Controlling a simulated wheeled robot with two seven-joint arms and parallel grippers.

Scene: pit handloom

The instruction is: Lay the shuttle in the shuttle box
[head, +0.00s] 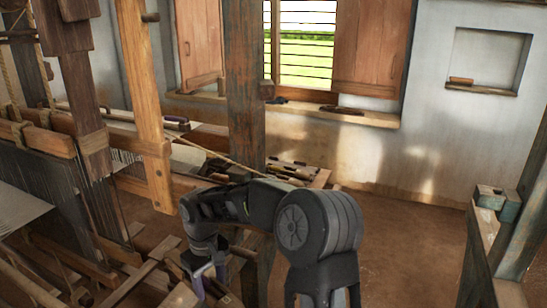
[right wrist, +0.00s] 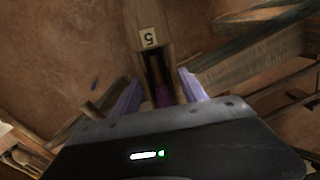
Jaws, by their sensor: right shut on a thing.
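My right gripper (head: 207,281) points down at the loom's near side in the head view. In the right wrist view its purple fingers (right wrist: 160,92) are shut on the shuttle (right wrist: 149,22). The shuttle is a narrow wooden piece with a white tag marked 5 and a dark hollow holding purple thread. Its far end runs out of the top of that view. In the head view I cannot make out the shuttle among the wooden parts below the gripper. I cannot tell the shuttle box surely from the loom's beams. My left gripper is not in view.
The loom's upright post (head: 245,85) and hanging wooden bar (head: 145,100) stand close to my right arm. Several wooden pieces lie on a low surface (head: 318,180) behind the arm. A blue-grey block (head: 497,202) sits at the right. The brown floor (head: 410,250) is open.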

